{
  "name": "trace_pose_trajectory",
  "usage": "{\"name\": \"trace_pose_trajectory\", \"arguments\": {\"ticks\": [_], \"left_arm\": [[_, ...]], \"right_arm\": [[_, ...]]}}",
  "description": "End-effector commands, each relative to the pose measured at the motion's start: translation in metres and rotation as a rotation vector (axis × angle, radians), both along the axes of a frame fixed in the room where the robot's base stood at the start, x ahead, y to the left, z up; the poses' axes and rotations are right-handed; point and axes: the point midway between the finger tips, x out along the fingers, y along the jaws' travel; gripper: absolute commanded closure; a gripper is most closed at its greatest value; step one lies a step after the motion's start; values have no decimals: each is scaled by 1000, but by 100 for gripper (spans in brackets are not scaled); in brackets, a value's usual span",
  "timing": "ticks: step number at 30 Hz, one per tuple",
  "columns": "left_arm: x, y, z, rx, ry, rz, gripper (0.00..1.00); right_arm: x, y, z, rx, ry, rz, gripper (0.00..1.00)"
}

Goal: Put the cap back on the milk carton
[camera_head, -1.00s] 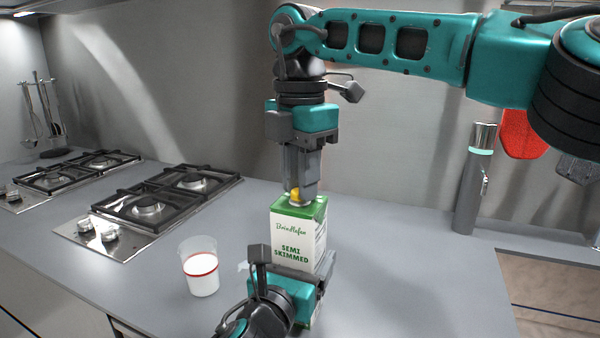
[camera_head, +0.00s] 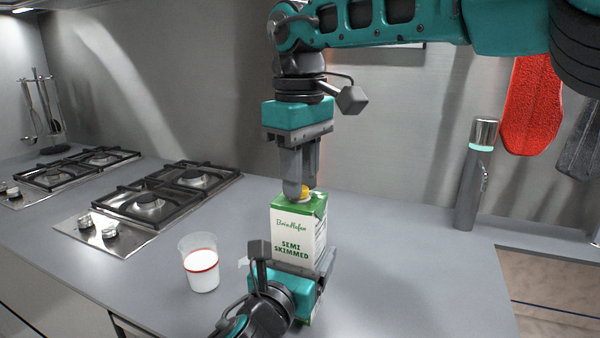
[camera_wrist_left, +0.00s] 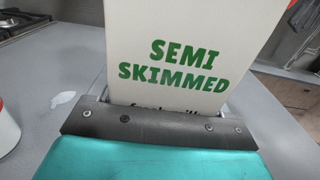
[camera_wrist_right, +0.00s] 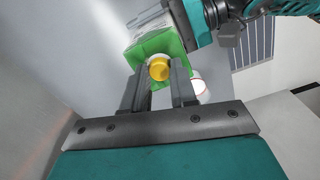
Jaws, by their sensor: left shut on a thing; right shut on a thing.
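The milk carton (camera_head: 291,231), white with a green top, stands upright on the counter. My left gripper (camera_head: 302,272) is shut on its lower part; in the left wrist view the carton (camera_wrist_left: 175,65) rises between the fingers. My right gripper (camera_head: 303,190) points down at the carton top, its fingers around the yellow cap (camera_head: 306,190). In the right wrist view the cap (camera_wrist_right: 159,69) shows between the fingertips over the carton's green top (camera_wrist_right: 160,45). The cap appears at the spout; whether it is seated there I cannot tell.
A clear cup of milk with a red band (camera_head: 202,270) stands left of the carton. Gas hobs (camera_head: 165,200) lie further left. A grey and steel cylinder (camera_head: 476,175) stands at the back right. A small white spill (camera_head: 243,264) shows beside the left gripper. The right front counter is clear.

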Motion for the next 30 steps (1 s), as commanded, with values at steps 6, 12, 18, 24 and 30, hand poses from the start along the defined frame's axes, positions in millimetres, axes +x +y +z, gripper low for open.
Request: {"name": "trace_pose_trajectory", "arguments": {"ticks": [6,12,18,24,30], "left_arm": [[1,0,-1,2,2,2,100],[1,0,-1,2,2,2,100],[1,0,-1,2,1,2,100],[1,0,-1,2,1,2,100],[1,0,-1,2,1,2,100]], "right_arm": [[-1,1,0,6,4,-36,100],[-1,1,1,7,4,-35,100],[-1,1,1,7,2,-35,55],[0,0,1,7,1,-36,48],[1,0,10,10,-4,-37,48]]}}
